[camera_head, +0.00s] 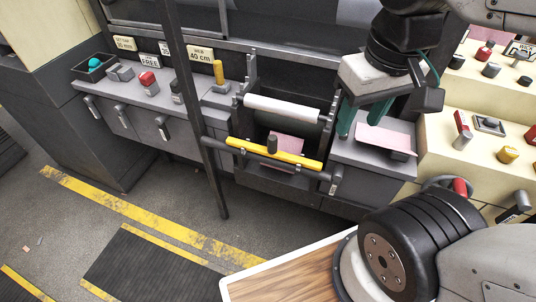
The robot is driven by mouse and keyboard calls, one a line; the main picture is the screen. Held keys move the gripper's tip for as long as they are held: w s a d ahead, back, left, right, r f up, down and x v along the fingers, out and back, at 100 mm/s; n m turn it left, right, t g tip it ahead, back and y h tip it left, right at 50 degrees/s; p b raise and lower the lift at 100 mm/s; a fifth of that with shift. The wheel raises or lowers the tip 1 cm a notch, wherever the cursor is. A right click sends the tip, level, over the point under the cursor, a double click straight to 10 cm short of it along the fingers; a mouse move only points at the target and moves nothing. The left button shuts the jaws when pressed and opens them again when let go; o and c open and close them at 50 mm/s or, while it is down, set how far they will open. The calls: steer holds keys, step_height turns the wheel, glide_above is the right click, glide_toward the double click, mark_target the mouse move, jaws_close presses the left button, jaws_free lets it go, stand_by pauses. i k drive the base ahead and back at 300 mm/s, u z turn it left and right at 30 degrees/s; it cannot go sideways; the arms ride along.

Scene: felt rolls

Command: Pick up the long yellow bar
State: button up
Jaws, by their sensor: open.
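The long yellow bar (290,156) lies across the front of a roller unit in the machine, at the middle of the view. It seems to sit along a dark horizontal rail, and a small dark knob (271,144) stands at its middle. My gripper (362,123) hangs to the right of the bar, above a grey ledge, with its green fingers apart and nothing seen between them. It is clear of the bar in the picture; its exact height over the ledge is hard to tell.
A white roller (283,109) lies behind the bar. Pink felt (385,138) is on the right ledge. A dark upright post (195,110) stands left of the bar. Cream panels with knobs and levers (508,154) are at right. Grey floor is open at lower left.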

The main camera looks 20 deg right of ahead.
mark_target(271, 151)
steer(key=z, duration=1.3)
steer(key=k, duration=0.5)
steer(key=u, duration=1.1)
